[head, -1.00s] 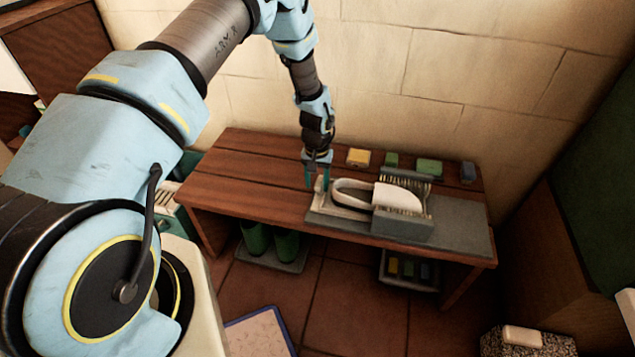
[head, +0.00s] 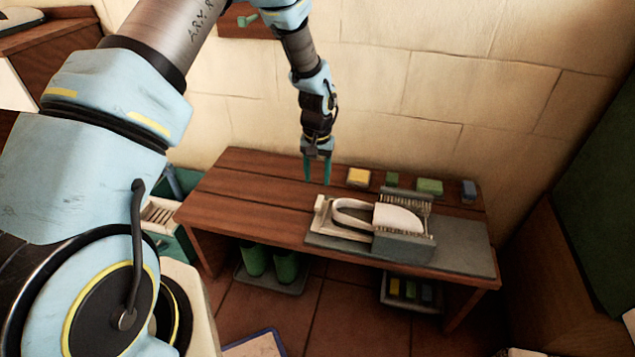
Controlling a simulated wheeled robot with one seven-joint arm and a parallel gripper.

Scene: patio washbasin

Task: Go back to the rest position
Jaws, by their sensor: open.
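My gripper (head: 317,170) hangs in the upper middle of the head view, fingers pointing down. Its two teal fingers are apart with nothing between them. It is above the left part of a wooden bench (head: 235,195), behind and apart from a pale tray-like device with a white curved piece (head: 398,219) and a grey brush-like block (head: 403,247). These sit on a grey mat (head: 465,248) on the bench's right half.
A yellow block (head: 358,177), green blocks (head: 429,186) and a blue block (head: 469,190) line the bench's back edge by the wall. A teal crate (head: 172,243) stands left.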

